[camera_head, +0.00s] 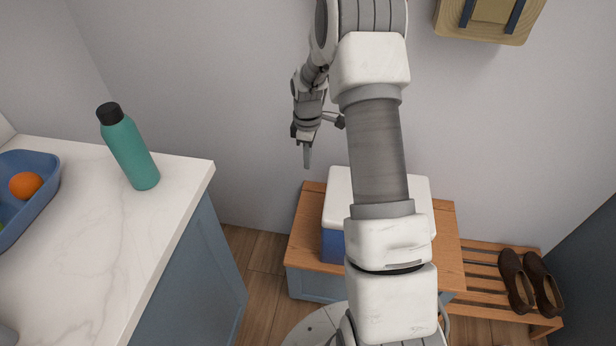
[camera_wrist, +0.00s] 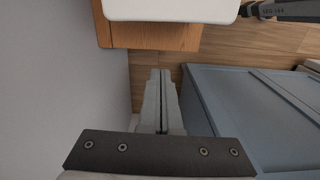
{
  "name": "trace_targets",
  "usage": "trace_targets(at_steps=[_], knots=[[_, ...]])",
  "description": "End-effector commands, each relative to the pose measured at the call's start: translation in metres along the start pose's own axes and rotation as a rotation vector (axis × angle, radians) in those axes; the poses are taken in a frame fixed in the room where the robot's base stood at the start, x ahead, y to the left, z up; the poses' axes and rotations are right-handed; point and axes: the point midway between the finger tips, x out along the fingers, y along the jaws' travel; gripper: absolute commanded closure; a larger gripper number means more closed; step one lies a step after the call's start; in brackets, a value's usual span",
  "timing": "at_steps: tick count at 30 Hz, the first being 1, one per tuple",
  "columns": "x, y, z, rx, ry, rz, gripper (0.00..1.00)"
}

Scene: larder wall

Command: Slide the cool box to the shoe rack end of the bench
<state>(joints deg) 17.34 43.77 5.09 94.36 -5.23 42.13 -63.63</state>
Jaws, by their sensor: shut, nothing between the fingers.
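The cool box (camera_head: 338,190), blue with a white lid, stands on the wooden bench (camera_head: 309,228), partly hidden behind my arm. Its white lid (camera_wrist: 170,9) also shows at the top of the wrist view, with the bench top (camera_wrist: 150,37) beside it. The shoe rack (camera_head: 482,268) is slatted wood and joins the right side of the bench. My gripper (camera_head: 307,160) is shut and empty. It hangs above and to the left of the cool box, apart from it. In the wrist view the closed fingers (camera_wrist: 161,75) point toward the gap beside the bench.
A marble counter (camera_head: 100,260) on a blue cabinet (camera_head: 195,275) stands left, bearing a green bottle (camera_head: 130,150) and a blue bowl (camera_head: 40,205) with an orange. Brown shoes (camera_head: 530,280) sit on the rack. A wooden piece (camera_head: 490,20) hangs on the wall. Floor shows between cabinet and bench.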

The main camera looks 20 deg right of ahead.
Motion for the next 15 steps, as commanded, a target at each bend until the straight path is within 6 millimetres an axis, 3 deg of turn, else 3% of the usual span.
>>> trace_targets(at_steps=[15], knots=[[0.101, -0.001, 0.0, 0.002, -0.001, -0.002, 1.0]])
